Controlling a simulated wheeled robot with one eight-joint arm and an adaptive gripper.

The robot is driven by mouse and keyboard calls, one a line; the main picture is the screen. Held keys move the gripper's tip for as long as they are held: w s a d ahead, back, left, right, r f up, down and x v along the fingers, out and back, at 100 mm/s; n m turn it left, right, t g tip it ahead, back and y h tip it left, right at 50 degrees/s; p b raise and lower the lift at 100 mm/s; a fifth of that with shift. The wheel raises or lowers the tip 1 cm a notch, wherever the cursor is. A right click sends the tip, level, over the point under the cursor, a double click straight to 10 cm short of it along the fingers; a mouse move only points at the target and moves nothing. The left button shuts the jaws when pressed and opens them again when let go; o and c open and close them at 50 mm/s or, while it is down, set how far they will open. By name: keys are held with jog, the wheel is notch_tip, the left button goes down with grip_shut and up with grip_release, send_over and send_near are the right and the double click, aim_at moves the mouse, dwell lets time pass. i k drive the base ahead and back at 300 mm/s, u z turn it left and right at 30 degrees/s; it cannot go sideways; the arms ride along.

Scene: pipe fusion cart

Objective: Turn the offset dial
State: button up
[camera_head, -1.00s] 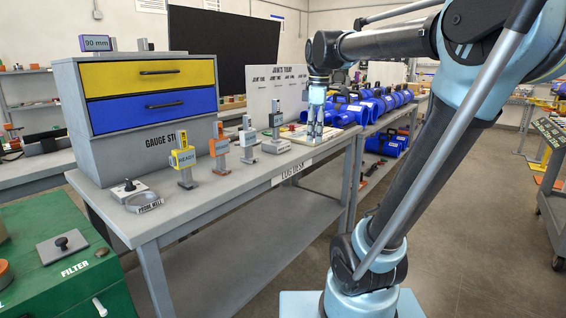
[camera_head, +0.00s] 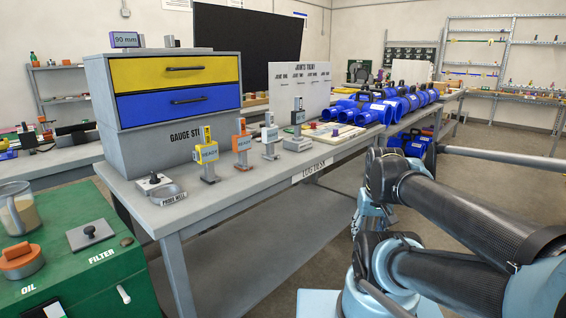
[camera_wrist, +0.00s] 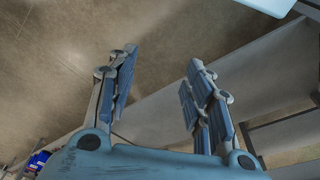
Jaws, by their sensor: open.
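No dial labelled offset can be read in either view. A black knob on a small grey block (camera_head: 154,183) stands at the front left of the log desk (camera_head: 240,199), beside the probe well (camera_head: 167,195). Upright gauges stand in a row behind it: a yellow one (camera_head: 206,153), an orange one (camera_head: 242,145) and grey ones (camera_head: 270,138). My gripper (camera_wrist: 162,60) is open and empty in the wrist view, with floor and a grey beam beyond its fingers.
A drawer cabinet (camera_head: 175,70) with yellow and blue drawers stands on the desk. A green cart (camera_head: 75,275) with a filter knob (camera_head: 90,230) and a jug (camera_head: 18,208) is at the lower left. Blue pipe fittings (camera_head: 365,112) lie farther back. The desk's front strip is clear.

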aim_at(154, 180)
jog(key=u, duration=1.45)
jog(key=k, duration=0.55)
jog(key=u, duration=0.3)
jog(key=i, duration=0.5)
